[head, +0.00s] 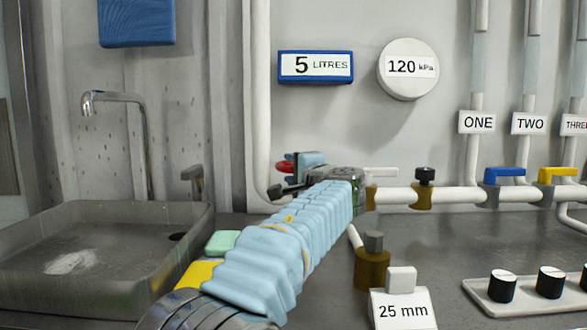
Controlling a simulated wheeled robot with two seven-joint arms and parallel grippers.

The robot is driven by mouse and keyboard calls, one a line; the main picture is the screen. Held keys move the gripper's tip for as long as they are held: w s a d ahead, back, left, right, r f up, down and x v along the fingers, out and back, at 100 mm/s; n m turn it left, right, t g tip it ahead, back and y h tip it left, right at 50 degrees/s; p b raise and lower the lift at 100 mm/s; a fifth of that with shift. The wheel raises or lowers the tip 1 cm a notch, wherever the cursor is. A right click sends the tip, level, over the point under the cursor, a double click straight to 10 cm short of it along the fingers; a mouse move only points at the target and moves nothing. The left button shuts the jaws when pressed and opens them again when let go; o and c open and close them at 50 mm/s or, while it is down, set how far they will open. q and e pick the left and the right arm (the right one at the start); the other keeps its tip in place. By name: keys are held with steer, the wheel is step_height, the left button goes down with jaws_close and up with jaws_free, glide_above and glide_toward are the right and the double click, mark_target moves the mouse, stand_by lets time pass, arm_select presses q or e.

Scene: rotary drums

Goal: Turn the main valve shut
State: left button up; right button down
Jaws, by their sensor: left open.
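My left arm, in a light blue sleeve, reaches from the bottom to the pipework at the wall. My left gripper (296,178) is open at the bend of the thick white pipe. A small red part (285,167), which looks like a valve handle, shows just behind its fingers. Most of it is hidden, so I cannot tell its angle or whether the fingers touch it. No label in view reads main valve. My right gripper is not in view.
Right of my gripper, the white pipe (455,195) carries a black-knobbed fitting (424,174), a blue lever (504,176) and a yellow lever (557,175). A 25 mm block (402,309) and black knobs (550,282) stand in front. A sink (100,265) is at left.

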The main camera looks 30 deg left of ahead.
arm_select(q)
jaws_close()
steer(key=shift+a+f+m+t+h+b, duration=0.15)
steer(key=shift+m+t+h+b, duration=0.3)
steer(key=shift+b, duration=0.25)
steer(key=shift+a+f+m+t+h+b, duration=0.15)
steer(key=shift+m+t+h+b, duration=0.2)
steer(key=shift+t+b, duration=0.3)
steer(key=shift+a+m+t+h+b, duration=0.2)
steer(key=shift+m+t+h+b, duration=0.5)
steer(key=shift+h+b, duration=0.1)
steer(key=shift+a+r+m+t+h, duration=0.1)
steer(key=shift+a+m+t+h, duration=0.05)
steer(key=shift+m+t+h, duration=0.3)
steer(key=shift+a+r+m+t+h, duration=0.1)
steer(key=shift+m+t+h, duration=0.15)
steer(key=shift+h, duration=0.3)
steer(key=shift+w+a+r+m+t+h+p, duration=0.15)
steer(key=shift+m+t+h+p, duration=0.4)
steer(key=shift+h, duration=0.45)
steer(key=shift+a+m+t+h+p, duration=0.15)
steer(key=shift+m+t+h+p, duration=0.3)
steer(key=shift+m+h+p, duration=0.4)
steer(key=shift+w+m+h, duration=0.1)
steer(key=shift+m+h, duration=0.3)
steer(key=shift+h, duration=0.15)
